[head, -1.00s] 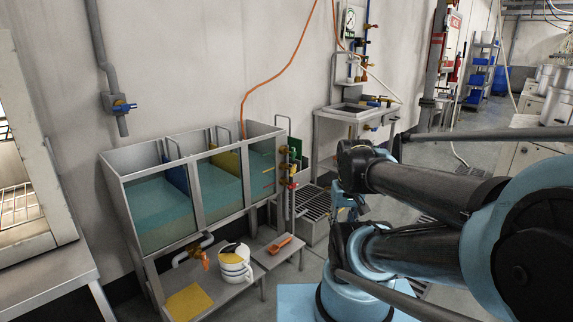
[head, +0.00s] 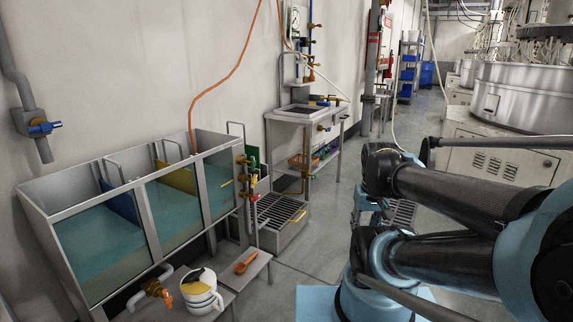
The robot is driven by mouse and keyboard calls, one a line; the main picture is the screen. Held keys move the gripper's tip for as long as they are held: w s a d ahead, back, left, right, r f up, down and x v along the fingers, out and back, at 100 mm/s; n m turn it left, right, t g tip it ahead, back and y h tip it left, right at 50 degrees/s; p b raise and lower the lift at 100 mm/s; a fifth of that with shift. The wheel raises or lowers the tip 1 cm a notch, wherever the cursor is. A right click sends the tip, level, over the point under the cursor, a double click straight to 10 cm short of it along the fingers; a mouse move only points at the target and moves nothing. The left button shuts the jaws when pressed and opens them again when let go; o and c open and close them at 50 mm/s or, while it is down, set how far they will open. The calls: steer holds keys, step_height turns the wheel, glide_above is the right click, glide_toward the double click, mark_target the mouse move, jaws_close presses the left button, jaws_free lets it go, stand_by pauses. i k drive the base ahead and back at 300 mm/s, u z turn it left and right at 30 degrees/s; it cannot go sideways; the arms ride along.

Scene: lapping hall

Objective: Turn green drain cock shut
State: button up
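A small green handle (head: 253,157) shows among the brass fittings at the right end of the tank row. It is too small to tell whether this is the green drain cock or how it is turned. The glass-fronted tanks (head: 183,217) stand along the wall at left, with blue-green liquid inside. My arm is folded at the right, well apart from the tanks. A small bluish part that looks like my gripper (head: 368,206) shows behind the arm links, touching none of the fittings. Its fingers are mostly hidden, so I cannot tell whether it is open.
An orange-handled cock (head: 156,290) sits on a pipe under the tanks, beside a white bucket (head: 201,294) and an orange scoop (head: 246,262). A grated bin (head: 283,231) and a sink bench (head: 292,117) stand beyond. Open floor lies between the bin and my arm.

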mark_target(252, 162)
steer(key=z, duration=1)
steer(key=i, duration=2.05)
steer(key=u, duration=3.1)
steer(key=i, duration=0.25)
steer(key=u, duration=0.05)
